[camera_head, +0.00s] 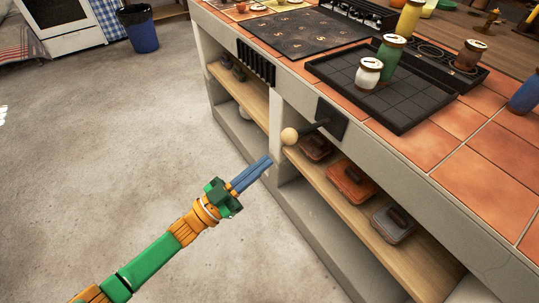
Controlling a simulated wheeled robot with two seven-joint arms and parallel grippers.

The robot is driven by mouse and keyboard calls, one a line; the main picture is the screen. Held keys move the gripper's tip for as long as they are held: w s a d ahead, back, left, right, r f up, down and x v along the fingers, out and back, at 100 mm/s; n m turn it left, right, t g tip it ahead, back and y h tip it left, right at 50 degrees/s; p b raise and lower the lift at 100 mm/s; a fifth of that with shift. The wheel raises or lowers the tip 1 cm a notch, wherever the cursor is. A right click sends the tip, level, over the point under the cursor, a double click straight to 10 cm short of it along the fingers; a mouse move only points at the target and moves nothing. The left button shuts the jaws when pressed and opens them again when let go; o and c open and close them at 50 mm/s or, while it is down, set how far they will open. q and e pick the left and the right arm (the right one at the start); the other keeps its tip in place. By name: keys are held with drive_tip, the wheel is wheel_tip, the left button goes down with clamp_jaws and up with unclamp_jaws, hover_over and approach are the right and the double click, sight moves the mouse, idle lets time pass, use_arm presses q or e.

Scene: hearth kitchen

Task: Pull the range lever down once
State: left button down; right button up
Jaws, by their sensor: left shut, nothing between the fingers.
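The range lever is a dark rod with a pale round knob (290,136), on a dark plate (331,119) on the front of the tiled counter. The rod points out from the plate toward the left. My left gripper (267,160) has blue fingers and is shut and empty. In the picture its fingertips are just below and left of the knob, with a small gap between them. I cannot tell the gap in depth. My right gripper is not in view.
A black tray (400,115) with several jars stands on the counter (480,160) above the lever. Lidded dishes (350,183) sit on the wooden shelf (390,245) below it. A blue bin (140,30) stands far back. The floor at left is clear.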

use_arm(q)
drive_tip(key=f+v, duration=0.1)
drive_tip(key=v, duration=0.5)
drive_tip(key=shift+a+f+b, duration=0.25)
drive_tip(key=shift+a+b, duration=0.05)
drive_tip(key=shift+b, duration=0.15)
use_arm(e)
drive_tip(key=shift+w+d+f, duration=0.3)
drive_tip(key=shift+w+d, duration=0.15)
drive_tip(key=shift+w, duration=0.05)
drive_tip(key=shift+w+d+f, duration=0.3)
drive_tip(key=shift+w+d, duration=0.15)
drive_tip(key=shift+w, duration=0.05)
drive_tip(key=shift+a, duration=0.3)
